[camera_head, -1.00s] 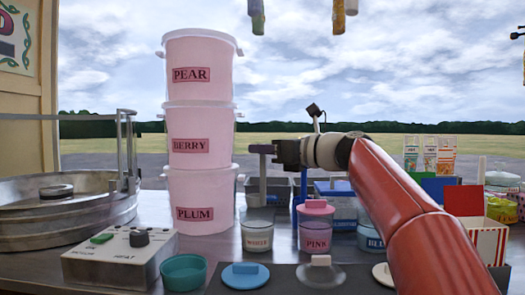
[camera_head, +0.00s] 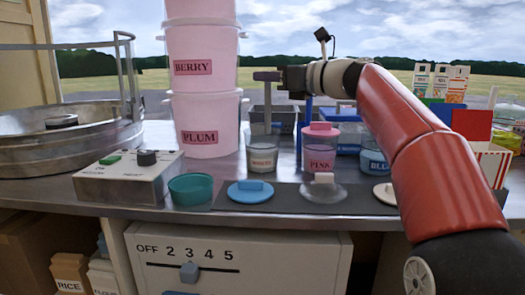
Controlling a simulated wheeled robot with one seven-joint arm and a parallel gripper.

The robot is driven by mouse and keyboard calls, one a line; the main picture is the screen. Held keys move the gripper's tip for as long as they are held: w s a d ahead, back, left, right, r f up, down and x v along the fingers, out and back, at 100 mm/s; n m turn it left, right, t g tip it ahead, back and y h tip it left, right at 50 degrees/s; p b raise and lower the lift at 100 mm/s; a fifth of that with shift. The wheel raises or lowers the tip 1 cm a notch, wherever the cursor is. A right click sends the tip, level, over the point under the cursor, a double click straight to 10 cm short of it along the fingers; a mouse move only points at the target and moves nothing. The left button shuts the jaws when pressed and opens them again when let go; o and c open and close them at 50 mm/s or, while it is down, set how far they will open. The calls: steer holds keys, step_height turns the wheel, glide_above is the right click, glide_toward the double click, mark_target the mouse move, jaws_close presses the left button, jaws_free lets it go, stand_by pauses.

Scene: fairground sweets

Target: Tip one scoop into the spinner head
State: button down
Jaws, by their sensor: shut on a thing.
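The spinner head (camera_head: 62,121) is a small dark-topped disc inside the wide metal bowl (camera_head: 60,160) at the far left. A clear jar labelled WHITE (camera_head: 262,158) stands uncovered on the counter. A scoop (camera_head: 267,76) with a grey handle top and thin upright stem reaches down to this jar's mouth; its lower end is hard to make out. My gripper (camera_head: 281,78) is above and slightly right of the jar, shut on the scoop's handle. The jaws are small and partly hidden from this side. Jars labelled PINK (camera_head: 319,157) and BLUE (camera_head: 373,162) stand to the right.
Stacked pink tubs (camera_head: 205,120) stand between the bowl and the jars. A control box (camera_head: 128,178) and teal cup (camera_head: 190,188) are in front. A dark mat (camera_head: 300,198) carries several lids. A striped box (camera_head: 490,160) is right. A drawer unit (camera_head: 237,258) lies below.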

steer(key=b, duration=0.4)
glide_above(268, 134)
steer(key=shift+w+f, duration=0.2)
steer(key=shift+f, duration=1.2)
steer(key=shift+w+f, duration=0.15)
steer(key=shift+f, duration=1.25)
steer(key=shift+r, duration=0.15)
step_height(268, 134, up, 10)
steer(key=p, duration=1.1)
steer(key=shift+f, duration=0.2)
steer(key=shift+s, duration=0.1)
